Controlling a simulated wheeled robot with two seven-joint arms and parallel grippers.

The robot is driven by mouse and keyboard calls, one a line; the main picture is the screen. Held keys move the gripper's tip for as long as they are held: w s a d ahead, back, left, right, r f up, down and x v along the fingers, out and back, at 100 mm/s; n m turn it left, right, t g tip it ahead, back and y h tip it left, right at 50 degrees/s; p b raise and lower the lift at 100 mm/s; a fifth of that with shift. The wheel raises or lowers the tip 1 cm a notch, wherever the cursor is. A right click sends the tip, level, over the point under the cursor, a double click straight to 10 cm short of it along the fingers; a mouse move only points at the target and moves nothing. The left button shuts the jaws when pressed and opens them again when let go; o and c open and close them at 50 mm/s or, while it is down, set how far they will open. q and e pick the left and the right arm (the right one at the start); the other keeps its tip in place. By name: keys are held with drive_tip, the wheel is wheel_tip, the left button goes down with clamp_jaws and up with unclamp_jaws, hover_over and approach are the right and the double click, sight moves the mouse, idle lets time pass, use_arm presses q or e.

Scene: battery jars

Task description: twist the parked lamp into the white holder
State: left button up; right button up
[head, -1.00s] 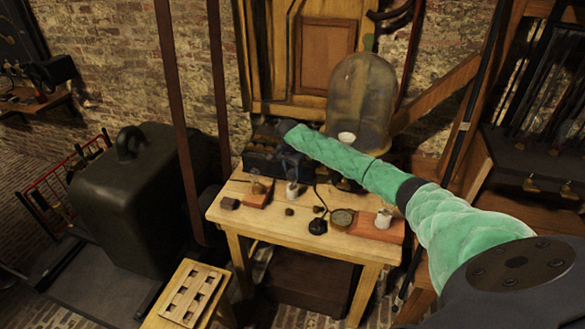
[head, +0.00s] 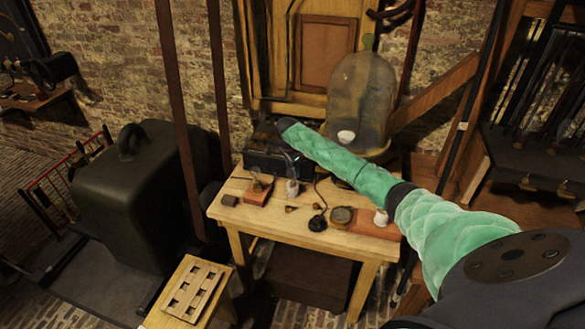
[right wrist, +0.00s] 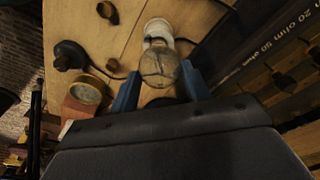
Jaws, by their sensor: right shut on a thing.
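My right gripper (head: 291,162) is over the back of the wooden table. In the right wrist view its two blue fingers (right wrist: 162,88) are shut on a clear glass lamp (right wrist: 158,66). The white holder (right wrist: 158,29) shows just beyond the lamp, in line with it; I cannot tell whether the lamp touches or sits in it. In the head view the white holder (head: 292,188) stands on the table just below the gripper, and the lamp there is too small to make out. My left gripper is not in view.
A round gauge (head: 342,215), a black knob-like piece (head: 318,222) and another white fitting (head: 381,217) are to the right. A large glass bell jar (head: 358,100) stands behind my right arm.

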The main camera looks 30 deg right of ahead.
drive_tip(key=m, duration=0.4)
drive_tip(key=shift+a+g, duration=0.1)
drive_tip(key=shift+g, duration=0.2)
drive_tip(key=shift+m, duration=1.1)
drive_tip(key=shift+m, duration=0.9)
drive_tip(key=m, duration=0.3)
drive_tip(key=shift+m+g+y, duration=0.3)
drive_tip(key=shift+y, duration=0.1)
drive_tip(key=o, duration=1.1)
drive_tip(key=shift+o, duration=0.2)
